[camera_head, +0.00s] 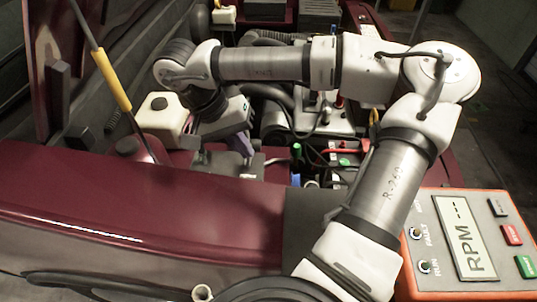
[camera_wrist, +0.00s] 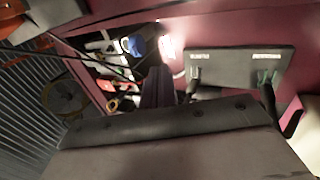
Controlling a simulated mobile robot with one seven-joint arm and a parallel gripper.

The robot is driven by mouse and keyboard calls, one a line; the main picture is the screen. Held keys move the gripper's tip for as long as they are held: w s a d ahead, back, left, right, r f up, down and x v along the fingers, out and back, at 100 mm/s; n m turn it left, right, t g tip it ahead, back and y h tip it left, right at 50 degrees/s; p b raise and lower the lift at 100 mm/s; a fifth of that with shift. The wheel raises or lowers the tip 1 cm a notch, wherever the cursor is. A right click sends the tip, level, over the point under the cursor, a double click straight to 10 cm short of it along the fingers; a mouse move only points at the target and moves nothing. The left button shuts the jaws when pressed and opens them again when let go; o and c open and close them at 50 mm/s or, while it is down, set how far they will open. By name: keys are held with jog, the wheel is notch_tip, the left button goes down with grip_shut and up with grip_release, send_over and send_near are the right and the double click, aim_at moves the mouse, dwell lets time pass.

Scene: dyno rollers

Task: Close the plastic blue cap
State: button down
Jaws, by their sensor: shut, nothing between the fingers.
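A blue cap (camera_wrist: 135,45) shows small near the top of the wrist view, just left of and beyond my fingertips. A small blue patch (camera_head: 296,180) shows low in the engine bay in the head view, probably the same cap. I cannot tell whether its lid is raised or down. My gripper (camera_head: 245,147) points down over the left part of the engine bay, left of the blue patch and apart from it. In the wrist view, my gripper (camera_wrist: 157,72) has its dark fingers together, with nothing between them.
A grey bracket-like box (camera_head: 226,165) lies just below my gripper; a dark panel (camera_wrist: 240,66) is right of the fingers. A white reservoir with a black cap (camera_head: 161,118) stands to the left. Cables and hoses crowd the bay. An orange RPM panel (camera_head: 470,240) is front right.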

jog(key=d+f+p, duration=0.2)
jog(key=d+f, duration=0.5)
jog(key=d, duration=0.1)
jog(key=shift+f+p, duration=0.25)
jog(key=shift+p, duration=0.1)
jog(key=shift+d+r+y, duration=0.15)
jog(key=shift+d+y, duration=0.1)
jog(key=shift+y, duration=0.55)
